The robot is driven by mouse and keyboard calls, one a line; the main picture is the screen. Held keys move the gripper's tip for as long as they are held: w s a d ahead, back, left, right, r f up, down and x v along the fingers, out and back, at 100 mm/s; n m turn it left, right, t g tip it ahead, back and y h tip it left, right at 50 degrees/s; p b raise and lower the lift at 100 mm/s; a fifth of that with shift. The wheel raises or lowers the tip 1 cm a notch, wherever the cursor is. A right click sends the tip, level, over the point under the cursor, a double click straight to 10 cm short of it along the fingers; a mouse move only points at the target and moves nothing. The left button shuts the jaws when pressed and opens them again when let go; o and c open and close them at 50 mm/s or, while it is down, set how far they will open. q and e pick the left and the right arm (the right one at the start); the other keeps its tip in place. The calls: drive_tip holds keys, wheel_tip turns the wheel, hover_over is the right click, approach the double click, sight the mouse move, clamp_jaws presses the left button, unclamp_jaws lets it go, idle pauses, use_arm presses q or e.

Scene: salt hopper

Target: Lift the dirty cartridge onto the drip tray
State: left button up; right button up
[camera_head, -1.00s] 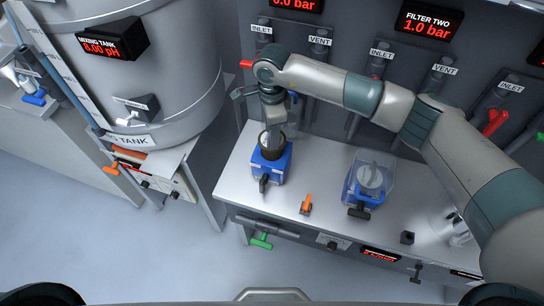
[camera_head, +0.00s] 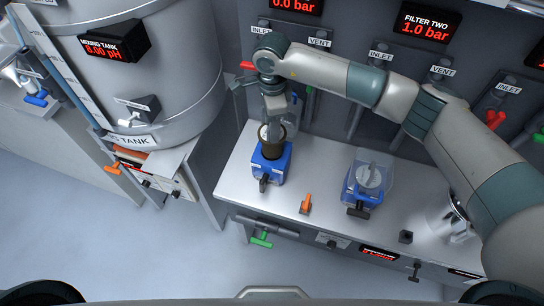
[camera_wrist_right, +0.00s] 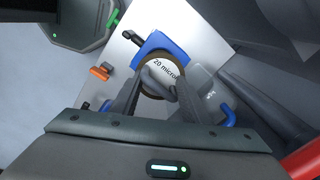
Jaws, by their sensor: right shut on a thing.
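The dirty cartridge (camera_head: 277,147) is a brown cylinder standing partly out of the blue filter housing (camera_head: 270,168) at the left of the bench. In the right wrist view its white round top (camera_wrist_right: 165,68), marked "20 micron", has a brown rim. My right gripper (camera_head: 273,118) points down from above and is shut on the cartridge's top; its fingers also show in the wrist view (camera_wrist_right: 157,95). The cartridge's lower end is hidden in the housing. My left gripper is not in view. I cannot pick out the drip tray.
A second blue housing (camera_head: 367,182) with a clear cover stands mid-bench. An orange handle (camera_head: 306,203) and a small black block (camera_head: 405,237) are on the bench. A shiny metal container (camera_head: 452,222) is at the right, partly behind my right arm. Inlet and vent pipes line the back wall.

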drive_tip(key=shift+r+p, duration=0.35)
drive_tip(key=shift+r, duration=1.1)
